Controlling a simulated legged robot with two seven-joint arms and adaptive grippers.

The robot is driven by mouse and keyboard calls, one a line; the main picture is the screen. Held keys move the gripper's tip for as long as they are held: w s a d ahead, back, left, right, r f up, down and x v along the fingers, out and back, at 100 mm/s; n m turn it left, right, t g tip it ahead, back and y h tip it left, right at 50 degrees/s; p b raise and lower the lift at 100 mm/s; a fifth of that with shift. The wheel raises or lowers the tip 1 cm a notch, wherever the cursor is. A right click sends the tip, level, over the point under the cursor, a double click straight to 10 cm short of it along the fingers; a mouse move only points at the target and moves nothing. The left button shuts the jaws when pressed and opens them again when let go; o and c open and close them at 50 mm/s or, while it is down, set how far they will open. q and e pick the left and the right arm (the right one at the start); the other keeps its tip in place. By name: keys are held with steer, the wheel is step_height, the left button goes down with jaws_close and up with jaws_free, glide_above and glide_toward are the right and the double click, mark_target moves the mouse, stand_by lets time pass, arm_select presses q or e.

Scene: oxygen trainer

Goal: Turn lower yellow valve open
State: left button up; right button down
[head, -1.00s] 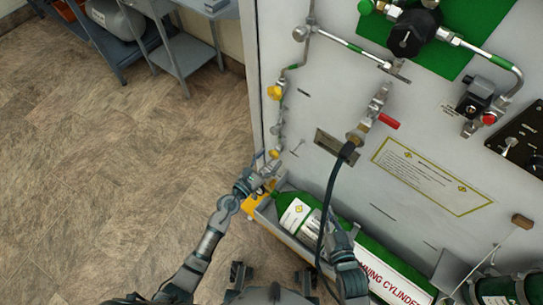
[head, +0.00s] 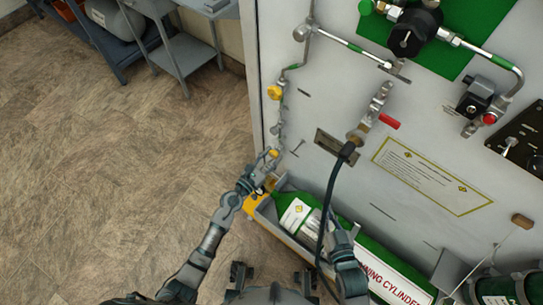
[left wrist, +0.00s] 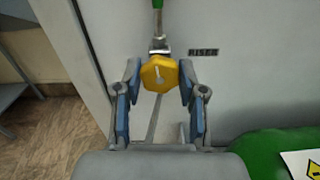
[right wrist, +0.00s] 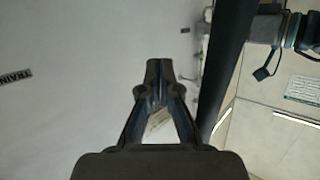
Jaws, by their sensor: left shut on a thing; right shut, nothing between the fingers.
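The lower yellow valve knob (head: 273,153) is on the pipe near the left edge of the grey panel. In the left wrist view the yellow knob (left wrist: 159,73) sits between the fingertips, with a small light pointer on its face. My left gripper (head: 269,159) is shut on this knob, one blue-padded finger on each side; it also shows in the left wrist view (left wrist: 160,75). My right gripper (right wrist: 158,72) is shut and empty in the right wrist view. In the head view its fingers are hard to make out.
Another yellow valve (head: 274,92) sits higher on the same pipe. A green cylinder (head: 372,244) lies in a tray below right. A black hose (head: 328,200) hangs close to my right arm. Open floor (head: 120,170) lies left of the panel.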

arm_select(q)
steer(key=n+p, duration=0.1)
steer(key=n, duration=0.2)
steer(key=shift+r+n+p, duration=0.1)
steer(key=shift+n+p, duration=0.3)
arm_select(e)
steer(key=s+f+g, duration=0.1)
steer(key=s+d+f+g, duration=0.1)
steer(key=s+f+g, duration=0.1)
steer(key=shift+s+d+f+h, duration=0.2)
steer(key=shift+d+f+h, duration=0.1)
steer(key=shift+f+h, duration=0.1)
arm_select(q)
steer(key=shift+a+n+p, duration=0.1)
steer(key=shift+n+p, duration=0.3)
steer(key=shift+n, duration=1.1)
arm_select(e)
steer(key=shift+s+d+f+g+h, duration=0.2)
steer(key=shift+s+d+f+g, duration=0.1)
steer(key=shift+s+f+g, duration=0.3)
steer(key=shift+s+d+f+g+h, duration=0.25)
steer(key=shift+s+f+g, duration=0.1)
steer(key=shift+s+g, duration=0.35)
arm_select(q)
steer(key=o, duration=1.1)
steer(key=shift+o, duration=0.2)
arm_select(e)
steer(key=shift+a, duration=0.1)
